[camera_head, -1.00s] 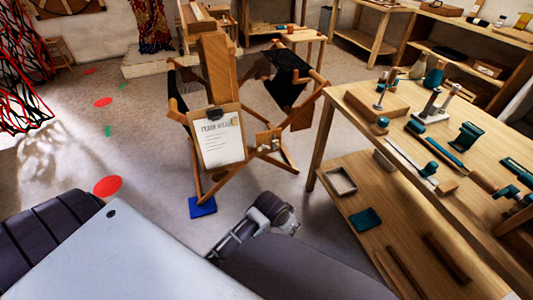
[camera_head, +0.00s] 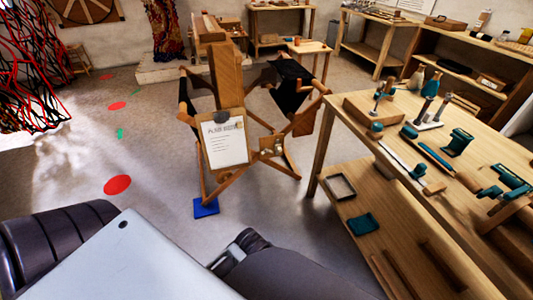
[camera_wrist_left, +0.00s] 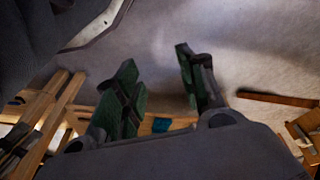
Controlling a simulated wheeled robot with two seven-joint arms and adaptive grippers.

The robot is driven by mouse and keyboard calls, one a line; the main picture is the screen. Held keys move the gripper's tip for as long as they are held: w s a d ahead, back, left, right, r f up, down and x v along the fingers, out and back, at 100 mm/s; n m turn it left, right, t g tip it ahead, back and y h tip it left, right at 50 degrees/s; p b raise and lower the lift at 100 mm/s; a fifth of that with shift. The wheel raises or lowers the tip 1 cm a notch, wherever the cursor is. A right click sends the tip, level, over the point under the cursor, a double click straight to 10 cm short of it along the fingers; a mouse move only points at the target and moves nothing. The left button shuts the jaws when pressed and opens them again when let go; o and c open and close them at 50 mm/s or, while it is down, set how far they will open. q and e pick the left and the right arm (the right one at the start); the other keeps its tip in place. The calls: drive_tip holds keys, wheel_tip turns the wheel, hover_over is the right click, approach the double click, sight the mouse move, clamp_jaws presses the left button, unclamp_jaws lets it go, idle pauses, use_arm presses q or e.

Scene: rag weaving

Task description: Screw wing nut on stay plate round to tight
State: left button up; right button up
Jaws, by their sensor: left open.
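My left gripper (camera_wrist_left: 155,78) shows in the left wrist view with its two green-padded fingers apart and nothing between them. It is over the grey floor, with wooden slats to its lower left. In the head view a folding wooden frame (camera_head: 222,183) stands mid-floor. A small wooden block (camera_head: 271,146) with tiny fittings sits low on its right side. I cannot make out a wing nut or a stay plate for certain in either view. My right gripper is not in view.
A workbench (camera_head: 345,109) with several teal-handled tools stands at the right, with a lower shelf (camera_head: 330,222). A clipboard (camera_head: 223,140) hangs on the frame. A blue pad (camera_head: 206,208) lies at its foot.

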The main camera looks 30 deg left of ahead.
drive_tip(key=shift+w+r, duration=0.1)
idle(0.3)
use_arm(q)
drive_tip(key=shift+f, duration=0.15)
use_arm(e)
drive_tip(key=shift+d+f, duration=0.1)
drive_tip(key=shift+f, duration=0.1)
